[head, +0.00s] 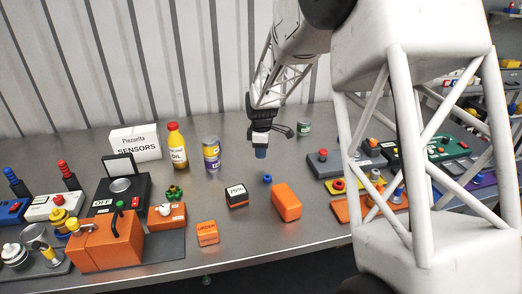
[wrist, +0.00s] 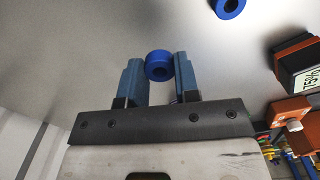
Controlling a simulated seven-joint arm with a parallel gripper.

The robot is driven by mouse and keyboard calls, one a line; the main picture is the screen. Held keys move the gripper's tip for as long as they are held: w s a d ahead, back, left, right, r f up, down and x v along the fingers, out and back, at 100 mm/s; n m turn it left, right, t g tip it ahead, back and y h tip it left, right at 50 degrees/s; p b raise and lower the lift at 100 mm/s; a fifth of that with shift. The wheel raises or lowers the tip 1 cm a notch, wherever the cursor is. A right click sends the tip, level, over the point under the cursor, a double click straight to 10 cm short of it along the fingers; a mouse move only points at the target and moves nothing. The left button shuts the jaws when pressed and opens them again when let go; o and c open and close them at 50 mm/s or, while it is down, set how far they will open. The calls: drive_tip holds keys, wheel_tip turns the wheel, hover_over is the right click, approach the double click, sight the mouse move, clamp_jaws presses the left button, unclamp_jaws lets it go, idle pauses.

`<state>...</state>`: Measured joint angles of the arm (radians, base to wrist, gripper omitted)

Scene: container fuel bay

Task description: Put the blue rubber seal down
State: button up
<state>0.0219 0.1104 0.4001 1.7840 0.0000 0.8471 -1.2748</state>
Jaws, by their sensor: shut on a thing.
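My gripper (head: 261,154) points down above the table, behind the small blue ring on the tabletop. In the wrist view its two blue-grey fingers (wrist: 159,74) are shut on a blue rubber seal (wrist: 158,65), a thick ring held between the fingertips. In the head view I cannot make out the held seal apart from the fingers. A second blue ring (head: 267,179) lies on the grey table (head: 330,215); it also shows at the top of the wrist view (wrist: 229,7), apart from the gripper.
A black-and-orange block marked 75% (head: 237,195) and an orange block (head: 286,203) stand in front. A grey can (head: 211,154) and yellow oil bottle (head: 176,147) stand to the left, a green can (head: 304,128) behind right. Bare table surrounds the spot below my gripper.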

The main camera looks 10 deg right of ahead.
drive_tip(key=shift+r, duration=0.15)
idle(0.5)
wheel_tip(320, 180, up, 19)
drive_tip(key=w+a+f, duration=0.1)
drive_tip(key=w+a, duration=0.1)
drive_tip(key=a, duration=3.6)
drive_tip(key=shift+n, duration=0.3)
drive_tip(key=f, duration=0.5)
drive_tip(key=shift+s+a, duration=0.2)
drive_tip(key=shift+a, duration=0.2)
drive_tip(key=shift+w, duration=0.1)
hover_over(133, 130)
drive_tip(key=shift+f, duration=0.75)
drive_tip(key=shift+f, duration=0.1)
